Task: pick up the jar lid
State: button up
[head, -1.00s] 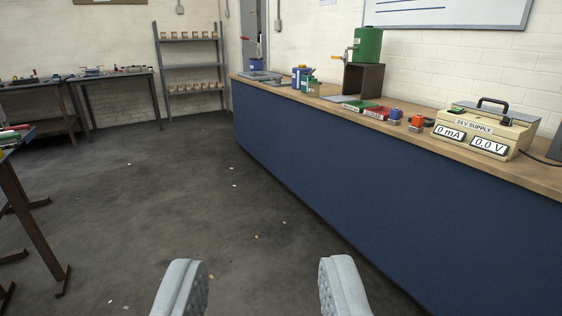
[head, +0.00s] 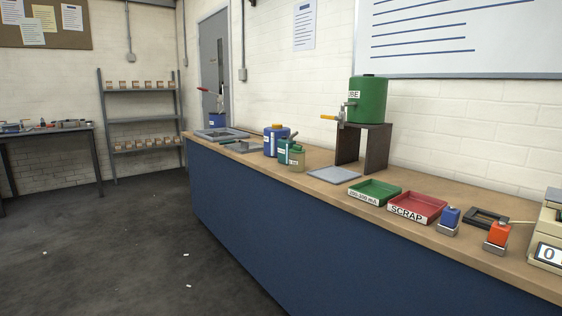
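I cannot make out a jar lid for certain in the head view. A small jar-like container (head: 296,160), pale below with a green upper part and label, stands on the wooden bench top (head: 320,188). Whether its green top is a separate lid is too small to tell. A green can (head: 283,151) with a dark handle or spout stands close behind it, and a blue container (head: 270,138) is just to the left. My gripper is out of view, so its fingers and anything between them are hidden.
A green drum (head: 369,100) with a tap sits on a dark stand (head: 375,150). A grey plate (head: 334,174), green tray (head: 374,191), red SCRAP tray (head: 417,207), and blue (head: 450,217) and orange (head: 498,233) blocks line the bench. The floor (head: 120,250) at left is mostly clear.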

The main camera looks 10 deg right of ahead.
aim_at(296, 149)
jog(key=i, duration=0.95)
jog(key=i+j+z, duration=0.1)
jog(key=i, duration=0.8)
jog(key=i+z, duration=0.1)
jog(key=i, duration=0.3)
jog(key=i+j+z, duration=0.15)
jog(key=i, duration=0.25)
